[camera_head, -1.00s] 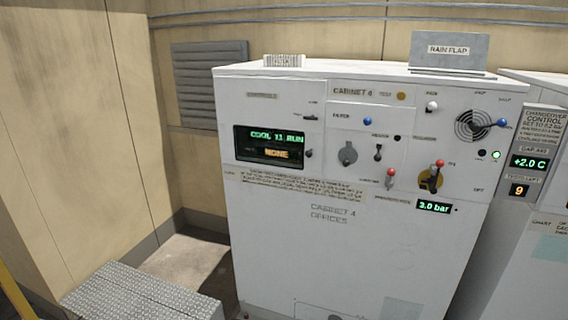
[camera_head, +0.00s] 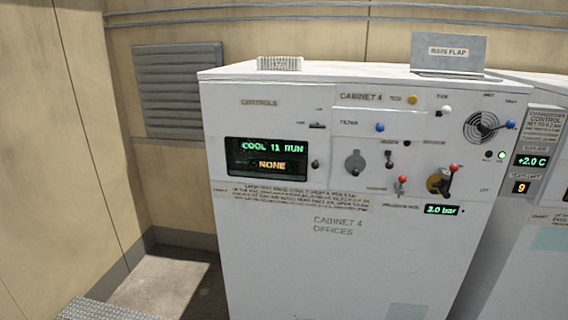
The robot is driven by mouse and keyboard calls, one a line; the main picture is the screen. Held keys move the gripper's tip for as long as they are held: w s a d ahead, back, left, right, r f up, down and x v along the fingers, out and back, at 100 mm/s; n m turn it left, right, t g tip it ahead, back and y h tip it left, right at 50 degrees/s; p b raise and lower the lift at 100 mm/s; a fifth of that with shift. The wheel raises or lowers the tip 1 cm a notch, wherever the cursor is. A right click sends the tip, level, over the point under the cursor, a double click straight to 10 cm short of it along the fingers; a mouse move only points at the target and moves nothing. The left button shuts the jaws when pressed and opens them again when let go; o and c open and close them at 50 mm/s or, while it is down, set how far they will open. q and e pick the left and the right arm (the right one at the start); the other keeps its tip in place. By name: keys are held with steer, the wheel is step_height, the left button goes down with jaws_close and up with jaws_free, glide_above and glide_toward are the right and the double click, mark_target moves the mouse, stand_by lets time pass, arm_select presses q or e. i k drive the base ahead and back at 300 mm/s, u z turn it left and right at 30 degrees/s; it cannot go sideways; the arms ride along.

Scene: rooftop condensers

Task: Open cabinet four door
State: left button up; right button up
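Cabinet 4 (camera_head: 300,275) is a large white cabinet in the middle of the head view, lettered "CABINET 4 OFFICES". Its controls panel holds a dark display (camera_head: 266,159) reading "COOL 11 RUN" and "NONE". To the right are a grey round latch (camera_head: 355,163), a small red-tipped lever (camera_head: 401,186), a larger red-tipped handle on a yellow disc (camera_head: 445,181) and a green pressure readout (camera_head: 441,210) of about 3.0 bar. A fan grille (camera_head: 482,127) with a blue-tipped lever sits at upper right. The front looks closed. Neither gripper is in view.
A rain flap plate (camera_head: 449,52) and a small vented block (camera_head: 279,63) stand on top. A second white unit with a control panel (camera_head: 537,160) adjoins at right. A metal tread step (camera_head: 100,311) lies at lower left. Bare floor (camera_head: 170,283) shows beside the cabinet.

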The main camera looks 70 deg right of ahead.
mark_target(250, 111)
steer(key=z, duration=0.2)
steer(key=i, duration=0.7)
steer(key=z, duration=1.15)
steer(key=i, duration=0.65)
steer(key=z, duration=0.75)
